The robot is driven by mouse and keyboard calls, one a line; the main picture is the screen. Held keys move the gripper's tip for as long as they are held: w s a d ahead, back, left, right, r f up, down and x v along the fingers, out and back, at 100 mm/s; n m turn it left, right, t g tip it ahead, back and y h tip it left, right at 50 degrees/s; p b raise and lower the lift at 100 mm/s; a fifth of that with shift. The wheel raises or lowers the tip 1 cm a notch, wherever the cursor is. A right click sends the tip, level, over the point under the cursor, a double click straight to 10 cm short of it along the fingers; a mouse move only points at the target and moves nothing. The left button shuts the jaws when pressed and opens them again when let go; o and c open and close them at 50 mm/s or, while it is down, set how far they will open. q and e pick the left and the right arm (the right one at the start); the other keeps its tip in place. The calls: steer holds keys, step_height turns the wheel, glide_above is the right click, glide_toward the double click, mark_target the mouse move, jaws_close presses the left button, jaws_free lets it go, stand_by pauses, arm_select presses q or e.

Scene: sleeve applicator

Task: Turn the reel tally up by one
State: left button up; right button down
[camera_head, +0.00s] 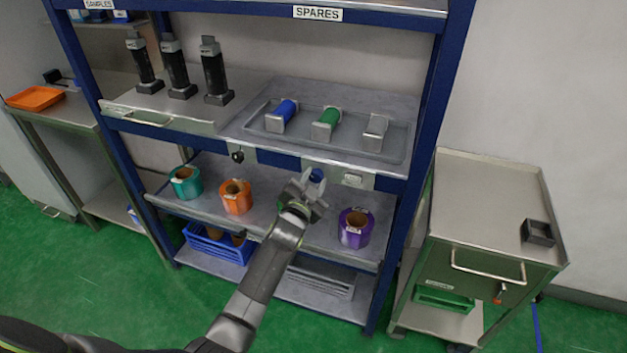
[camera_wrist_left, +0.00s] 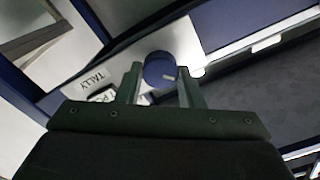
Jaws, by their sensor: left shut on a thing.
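A round blue knob (camera_head: 317,174) sits on the shelf's front edge; it also shows in the left wrist view (camera_wrist_left: 160,68) with a pale mark on its face. My left gripper (camera_head: 309,183) is shut on the knob, one finger on each side of it in the wrist view (camera_wrist_left: 161,86). A label reading TALLY (camera_wrist_left: 85,80) is on the metal plate beside the knob. A small tally window (camera_wrist_left: 103,95) by the label is partly hidden by a finger, and its number cannot be read. My right gripper is not in view.
Teal (camera_head: 186,182), orange (camera_head: 235,197) and purple (camera_head: 355,227) reels stand on the shelf below. A black knob (camera_head: 237,156) is on the same edge to the left. A grey tray (camera_head: 270,101) of spare rollers lies above. A metal cart (camera_head: 490,200) stands at right.

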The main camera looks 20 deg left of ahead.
arm_select(q)
steer(key=o, duration=1)
steer(key=shift+s, duration=0.1)
steer(key=s+p, duration=1)
steer(key=s, duration=0.7)
steer(key=shift+a, duration=0.25)
steer(key=shift+s, duration=0.1)
